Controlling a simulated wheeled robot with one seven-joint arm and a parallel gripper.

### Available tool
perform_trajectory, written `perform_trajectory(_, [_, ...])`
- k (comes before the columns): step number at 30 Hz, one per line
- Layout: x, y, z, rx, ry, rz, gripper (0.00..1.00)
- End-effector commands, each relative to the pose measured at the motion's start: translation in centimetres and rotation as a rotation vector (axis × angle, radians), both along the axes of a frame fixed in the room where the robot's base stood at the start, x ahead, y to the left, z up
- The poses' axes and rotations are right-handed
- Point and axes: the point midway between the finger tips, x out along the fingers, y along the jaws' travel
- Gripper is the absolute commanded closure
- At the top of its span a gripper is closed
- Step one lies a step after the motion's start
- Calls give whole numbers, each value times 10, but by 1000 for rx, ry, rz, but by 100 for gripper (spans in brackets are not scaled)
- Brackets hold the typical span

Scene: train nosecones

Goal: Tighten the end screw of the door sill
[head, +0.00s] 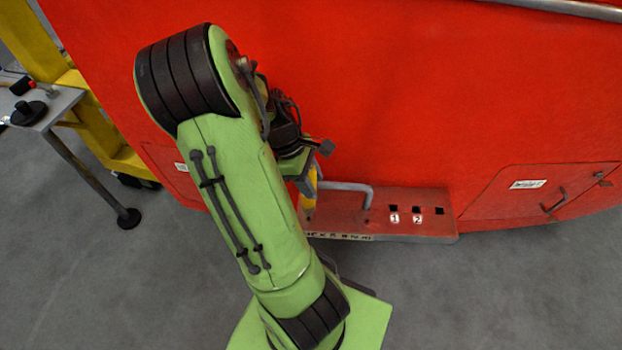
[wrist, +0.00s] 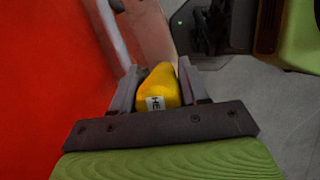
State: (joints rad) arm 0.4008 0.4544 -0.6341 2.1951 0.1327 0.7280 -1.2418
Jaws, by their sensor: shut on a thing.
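The door sill (head: 432,224) is a reddish-brown step low on the red nosecone, with dark square holes and white labels 1 and 2 on its top. The end screw cannot be made out. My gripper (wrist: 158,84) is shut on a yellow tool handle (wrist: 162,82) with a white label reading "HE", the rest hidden. In the head view the yellow handle (head: 309,184) shows upright below my wrist, by the sill's left end. The tool's tip is hidden, so I cannot tell whether it touches a screw.
A grey bent bar (head: 345,187) stands at the sill, close to the right of the yellow handle. The red nosecone (head: 430,90) rises behind. A hatch with a handle (head: 553,200) is at right. A grey table (head: 45,108) and yellow frame (head: 98,110) stand left. Floor in front is clear.

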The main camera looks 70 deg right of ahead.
Motion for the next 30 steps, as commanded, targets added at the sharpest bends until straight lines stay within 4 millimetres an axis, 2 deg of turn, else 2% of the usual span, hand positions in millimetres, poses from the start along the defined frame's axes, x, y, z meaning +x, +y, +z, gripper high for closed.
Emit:
perform_trajectory(21, [0,0,57,2,0,0,90])
perform_trajectory(30, [0,0,55,1,0,1,90])
